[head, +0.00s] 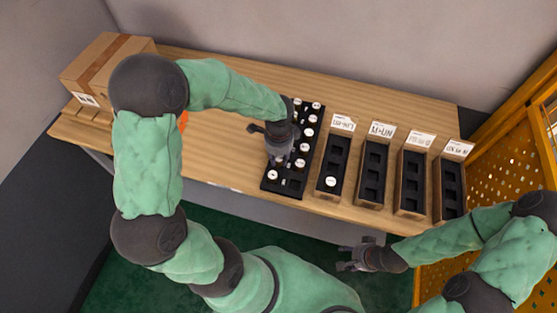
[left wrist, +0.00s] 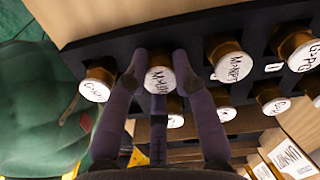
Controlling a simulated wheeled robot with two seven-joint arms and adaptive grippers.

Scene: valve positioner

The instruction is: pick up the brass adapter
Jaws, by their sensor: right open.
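Several brass adapters with white lettered caps stand in a black tray (head: 290,191). My left gripper (head: 279,158) reaches down over the tray and hides part of it. In the left wrist view, its two fingertips (left wrist: 159,66) lie on either side of a brass adapter (left wrist: 160,82) whose cap starts with "M×U". The fingers cover the cap's edges, and I cannot tell whether they press on it. Beside it stand an adapter marked "M×NPT" (left wrist: 231,66) and one starting with "G" (left wrist: 95,88). My right gripper (head: 352,260) is open and empty in front of the table.
Several dark bins with white labels stand right of the tray; the nearest bin (head: 322,194) holds one white-capped piece (head: 331,181). A cardboard box (head: 105,63) sits at the table's left end. An orange perforated panel (head: 500,165) stands at the right.

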